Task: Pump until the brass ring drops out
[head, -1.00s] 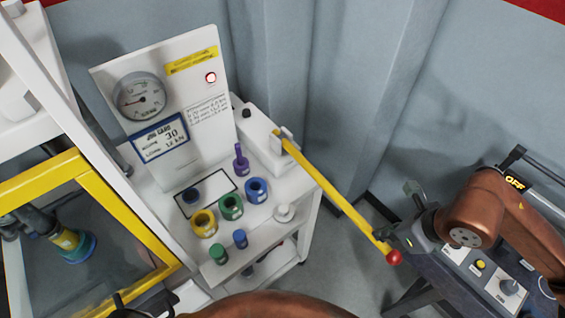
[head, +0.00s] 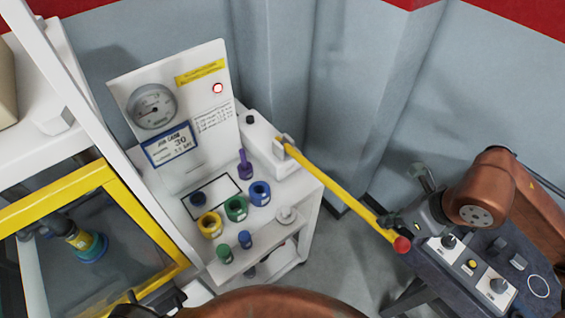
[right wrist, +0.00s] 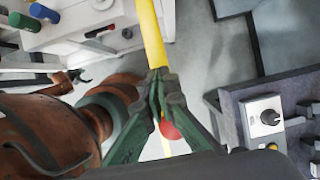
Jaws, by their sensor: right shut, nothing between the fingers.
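A yellow pump lever (head: 340,187) with a red ball end (head: 402,245) slopes down to the right from the white pump unit (head: 262,140). My right gripper (head: 388,222) is at the lever's ball end. In the right wrist view its green fingers (right wrist: 160,78) are closed together over the yellow lever (right wrist: 150,35), with nothing between them. The red ball (right wrist: 170,130) shows between the finger bases. Behind the yellow-framed window (head: 95,190), a dark fitting with a yellow band (head: 80,240) sits in a blue-green collar. I cannot make out a separate brass ring. My left gripper (head: 150,303) is partly cut off below.
A white panel carries a round gauge (head: 152,106) and a lit red lamp (head: 218,88). Yellow, green and blue cups (head: 236,208) and a purple tool (head: 245,165) stand on the white cart. A dark control box (head: 470,270) stands close below my right arm.

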